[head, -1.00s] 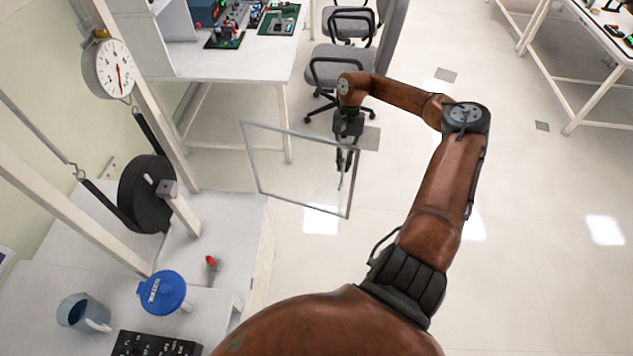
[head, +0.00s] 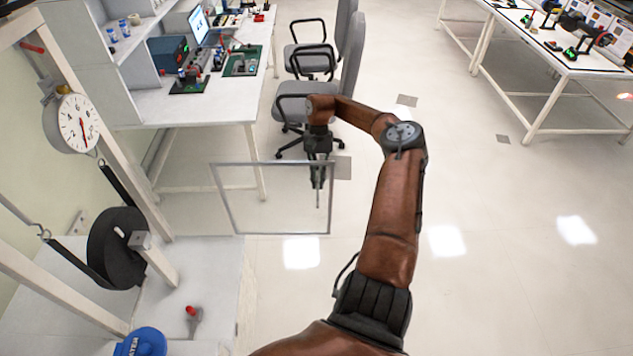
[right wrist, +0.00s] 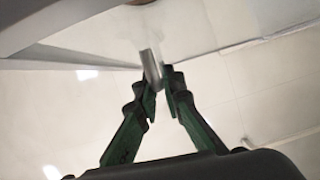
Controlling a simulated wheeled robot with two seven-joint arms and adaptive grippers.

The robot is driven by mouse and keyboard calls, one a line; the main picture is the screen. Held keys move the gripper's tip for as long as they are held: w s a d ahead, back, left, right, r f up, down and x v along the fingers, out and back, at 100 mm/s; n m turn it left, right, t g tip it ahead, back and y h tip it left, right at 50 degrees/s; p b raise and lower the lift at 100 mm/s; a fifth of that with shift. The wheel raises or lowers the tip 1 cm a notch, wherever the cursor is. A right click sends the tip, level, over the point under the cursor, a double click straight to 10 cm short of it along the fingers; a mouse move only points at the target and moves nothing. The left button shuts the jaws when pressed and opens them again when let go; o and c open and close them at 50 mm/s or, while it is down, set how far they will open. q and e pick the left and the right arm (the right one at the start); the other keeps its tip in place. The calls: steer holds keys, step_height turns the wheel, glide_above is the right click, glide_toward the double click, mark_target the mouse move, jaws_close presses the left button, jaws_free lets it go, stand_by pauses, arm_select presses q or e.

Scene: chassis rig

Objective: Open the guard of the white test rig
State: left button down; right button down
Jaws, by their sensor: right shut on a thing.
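The white test rig (head: 158,262) stands at the left of the head view, with a dial, springs and a black disc on it. Its guard (head: 222,199), a clear panel in a thin grey frame, stands out to the right of the rig, over the floor. My right gripper (head: 318,190) is at the guard's right edge, shut on it. In the right wrist view, the fingertips (right wrist: 158,78) close around a short grey bar (right wrist: 150,66) at the panel. My left gripper is not in view.
A white bench (head: 200,105) with a laptop and small parts stands behind the guard. Grey chairs (head: 305,100) stand just beyond my right gripper. A red-tipped item (head: 192,312) and a blue lid (head: 145,342) lie at lower left. The floor to the right is clear.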

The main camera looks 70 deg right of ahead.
steer(key=c, duration=2.3)
jaws_free()
steer(key=v, duration=1.2)
steer(key=shift+f, duration=0.1)
